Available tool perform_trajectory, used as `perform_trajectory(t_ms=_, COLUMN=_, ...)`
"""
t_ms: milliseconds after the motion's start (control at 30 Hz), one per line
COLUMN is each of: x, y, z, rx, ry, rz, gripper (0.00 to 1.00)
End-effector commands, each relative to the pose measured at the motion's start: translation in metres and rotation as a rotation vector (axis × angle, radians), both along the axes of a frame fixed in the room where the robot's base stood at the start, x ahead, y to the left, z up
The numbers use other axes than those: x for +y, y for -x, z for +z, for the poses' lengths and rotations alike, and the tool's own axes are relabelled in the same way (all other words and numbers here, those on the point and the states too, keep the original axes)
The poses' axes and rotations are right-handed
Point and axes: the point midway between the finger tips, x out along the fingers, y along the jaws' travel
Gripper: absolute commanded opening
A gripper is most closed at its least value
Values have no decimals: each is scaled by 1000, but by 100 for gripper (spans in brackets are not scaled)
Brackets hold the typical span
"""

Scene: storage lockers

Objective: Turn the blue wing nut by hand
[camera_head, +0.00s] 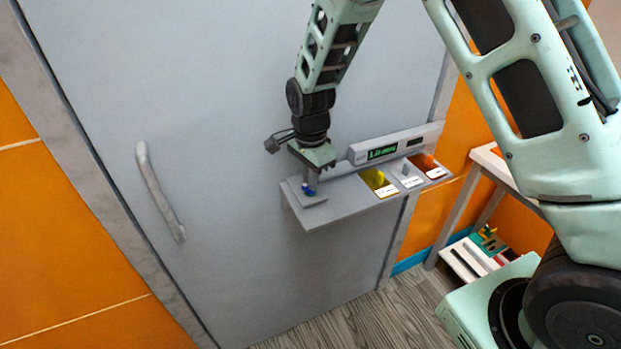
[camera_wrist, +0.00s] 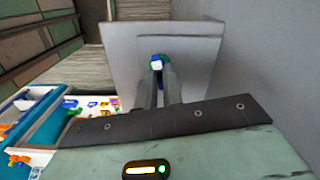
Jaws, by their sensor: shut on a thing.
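The blue wing nut (camera_head: 308,191) sits on a small raised grey block at the left end of the grey shelf (camera_head: 340,205) on the locker door. My gripper (camera_head: 311,183) points down onto it, with its fingers shut on the nut. In the wrist view the fingertips (camera_wrist: 159,72) close around the nut (camera_wrist: 154,63), which shows blue, white and green patches. The fingers cover most of the nut, so its turn angle cannot be read.
The shelf carries a panel with a green display (camera_head: 382,152), a yellow bin (camera_head: 378,181) and an orange bin (camera_head: 427,164). A door handle (camera_head: 160,190) stands to the left. A white table (camera_head: 487,160) is at right. Loose coloured parts (camera_wrist: 100,106) show in the wrist view.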

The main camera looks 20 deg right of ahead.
Motion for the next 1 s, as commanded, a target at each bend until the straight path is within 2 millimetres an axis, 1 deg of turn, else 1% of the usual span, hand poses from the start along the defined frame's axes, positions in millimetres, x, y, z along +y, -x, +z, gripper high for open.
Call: perform_trajectory(t_ms=1000, x=0, y=0, z=-2, rx=1, ry=-1, rz=964, gripper=0)
